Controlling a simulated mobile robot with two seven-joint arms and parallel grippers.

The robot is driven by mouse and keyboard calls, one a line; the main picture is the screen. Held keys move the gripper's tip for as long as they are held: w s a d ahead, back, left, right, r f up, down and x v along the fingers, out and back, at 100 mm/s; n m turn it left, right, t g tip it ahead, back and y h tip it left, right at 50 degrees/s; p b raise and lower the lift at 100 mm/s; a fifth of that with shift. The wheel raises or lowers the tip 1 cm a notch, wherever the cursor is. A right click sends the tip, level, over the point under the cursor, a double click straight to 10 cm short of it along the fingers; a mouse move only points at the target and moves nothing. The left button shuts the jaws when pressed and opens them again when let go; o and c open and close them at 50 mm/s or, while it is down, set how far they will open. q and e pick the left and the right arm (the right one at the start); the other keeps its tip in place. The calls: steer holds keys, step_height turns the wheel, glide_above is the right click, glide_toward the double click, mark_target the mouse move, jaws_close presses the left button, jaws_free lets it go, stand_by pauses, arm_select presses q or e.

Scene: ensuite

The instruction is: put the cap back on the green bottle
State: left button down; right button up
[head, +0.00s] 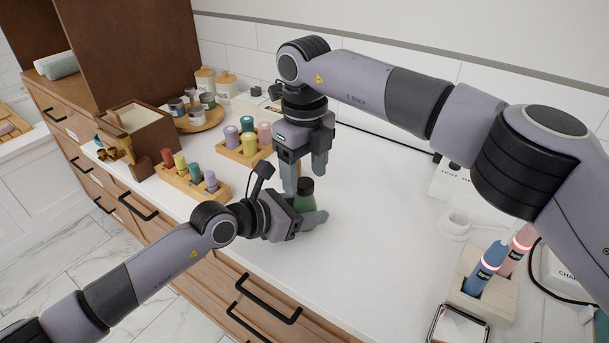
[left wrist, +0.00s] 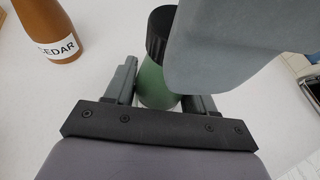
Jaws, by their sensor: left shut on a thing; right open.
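The green bottle (head: 305,201) stands upright on the white counter. My left gripper (head: 308,219) is shut around its body from the side. The left wrist view shows the green bottle (left wrist: 153,82) between the two fingers. A black ribbed cap (left wrist: 161,30) is on top of the bottle; the dark cap (head: 306,185) also shows in the head view. Whether it is fully seated I cannot tell. My right gripper (head: 304,178) points down, open, with its fingertips around or just above the cap. In the left wrist view a grey part of it covers the cap's right side.
A brown bottle labelled CEDAR (left wrist: 55,30) stands nearby in the left wrist view. Wooden trays of coloured rolls (head: 190,183) and a brown box (head: 140,138) are at the left. A holder with toothbrush-like handles (head: 480,285) is at the right. The counter between is clear.

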step_height(320, 180, up, 10)
steer(key=shift+r, duration=0.25)
arm_select(q)
steer(key=shift+c, duration=1.5)
jaws_free()
steer(key=shift+v, duration=3.6)
